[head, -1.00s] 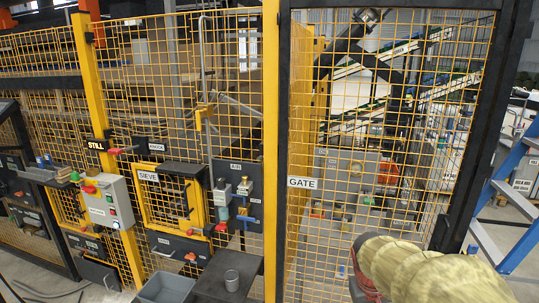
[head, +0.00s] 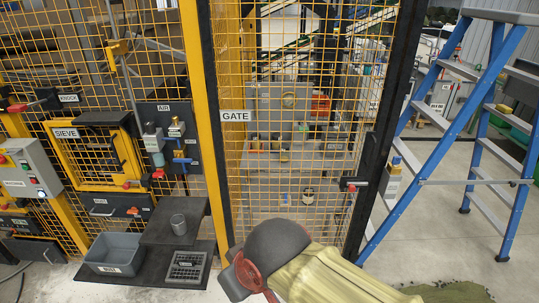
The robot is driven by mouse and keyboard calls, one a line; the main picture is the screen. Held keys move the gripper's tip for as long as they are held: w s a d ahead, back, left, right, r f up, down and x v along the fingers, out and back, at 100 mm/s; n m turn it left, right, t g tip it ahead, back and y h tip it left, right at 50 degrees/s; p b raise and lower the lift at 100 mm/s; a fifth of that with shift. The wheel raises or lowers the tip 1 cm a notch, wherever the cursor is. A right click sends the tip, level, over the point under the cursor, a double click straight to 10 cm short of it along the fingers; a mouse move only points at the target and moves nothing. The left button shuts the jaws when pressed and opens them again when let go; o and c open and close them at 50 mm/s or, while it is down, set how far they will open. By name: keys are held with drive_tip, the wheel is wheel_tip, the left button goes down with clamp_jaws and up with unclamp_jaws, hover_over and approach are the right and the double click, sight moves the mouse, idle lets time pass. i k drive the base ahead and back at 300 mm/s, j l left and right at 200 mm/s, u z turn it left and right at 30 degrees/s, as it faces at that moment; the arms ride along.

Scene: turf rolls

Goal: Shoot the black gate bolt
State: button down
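The mesh gate, with its white GATE label (head: 235,116), fills the middle of the head view in a dark frame. A small black bolt (head: 354,182) with a red end sits at the gate's right edge, about mid-height, against the dark upright post (head: 383,120). I cannot tell whether the bolt is drawn back or shot, or whether the gate is fully closed. My arm, with a dark rounded joint and a pale yellow sleeve, shows at the bottom centre, below and left of the bolt. My gripper is not in view.
A blue stepladder (head: 438,130) stands right of the gate, close to the post.

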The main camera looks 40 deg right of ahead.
sight(351, 188)
drive_tip(key=z, duration=2)
drive_tip(key=i+j, duration=0.15)
drive_tip(key=j, duration=0.2)
drive_tip(key=i+j, duration=0.2)
drive_tip(key=j, duration=0.15)
drive_tip(key=i+j, duration=0.15)
drive_tip(key=j, duration=0.2)
drive_tip(key=i+j+z, duration=0.1)
drive_tip(key=j, duration=0.25)
drive_tip(key=i, duration=0.05)
